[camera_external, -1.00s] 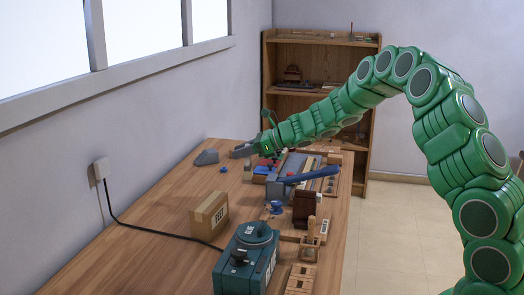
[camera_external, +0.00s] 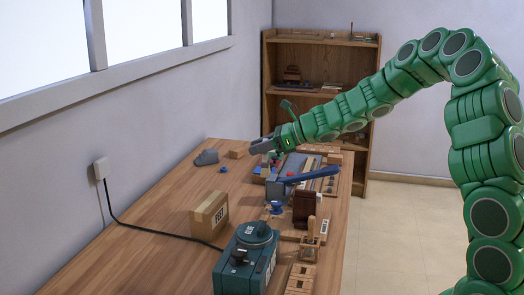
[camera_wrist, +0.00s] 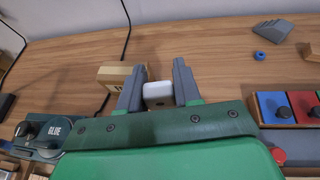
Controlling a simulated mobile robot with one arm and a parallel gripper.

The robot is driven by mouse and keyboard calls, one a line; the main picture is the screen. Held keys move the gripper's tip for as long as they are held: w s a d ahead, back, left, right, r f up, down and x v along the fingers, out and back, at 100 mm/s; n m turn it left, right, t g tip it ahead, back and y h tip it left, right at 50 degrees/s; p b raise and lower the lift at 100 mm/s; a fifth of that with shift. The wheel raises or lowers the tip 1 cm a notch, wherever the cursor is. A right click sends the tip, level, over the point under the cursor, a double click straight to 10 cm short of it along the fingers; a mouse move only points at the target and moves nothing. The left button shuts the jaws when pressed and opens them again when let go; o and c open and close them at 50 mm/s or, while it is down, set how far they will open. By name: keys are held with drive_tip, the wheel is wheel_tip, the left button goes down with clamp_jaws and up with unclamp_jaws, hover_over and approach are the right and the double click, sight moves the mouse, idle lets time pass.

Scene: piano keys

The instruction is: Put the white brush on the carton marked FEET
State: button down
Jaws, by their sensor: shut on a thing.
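My gripper (camera_external: 258,147) has grey fingers and is above the far part of the table. In the wrist view my gripper (camera_wrist: 157,90) is shut on a white, blocky piece, the white brush (camera_wrist: 158,91), held between the fingers. The brush cannot be made out in the external view. The tan carton marked FEET (camera_external: 208,214) stands upright on the table, nearer the external camera than my gripper and apart from it. In the wrist view the carton (camera_wrist: 113,76) shows beyond the left finger, partly hidden.
A grey wedge (camera_external: 206,157), small wooden block (camera_external: 237,153) and blue ring (camera_external: 223,169) lie at the far left. Bare wood surrounds the carton's left side.

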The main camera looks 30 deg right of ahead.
drive_tip(key=s+a+r+n+g+y, duration=0.1)
drive_tip(key=s+a+r+g, duration=0.1)
drive_tip(key=s+a+r, duration=0.4)
drive_tip(key=s+a+r+n+g+y, duration=0.1)
drive_tip(key=s+a+r+n, duration=0.1)
drive_tip(key=s+a+r, duration=0.4)
drive_tip(key=shift+w+a+f, duration=1.1)
drive_tip(key=shift+w+f, duration=0.85)
drive_tip(key=shift+f, duration=0.6)
drive_tip(key=shift+w+a+f, duration=1.15)
drive_tip(key=shift+w+f, duration=0.75)
drive_tip(key=shift+f, duration=0.65)
drive_tip(key=shift+w+a+f, duration=1.1)
drive_tip(key=shift+w+f, duration=0.85)
drive_tip(key=shift+f, duration=0.6)
drive_tip(key=shift+f, duration=0.2)
drive_tip(key=c, duration=0.8)
unclamp_jaws()
drive_tip(key=shift+r, duration=0.1)
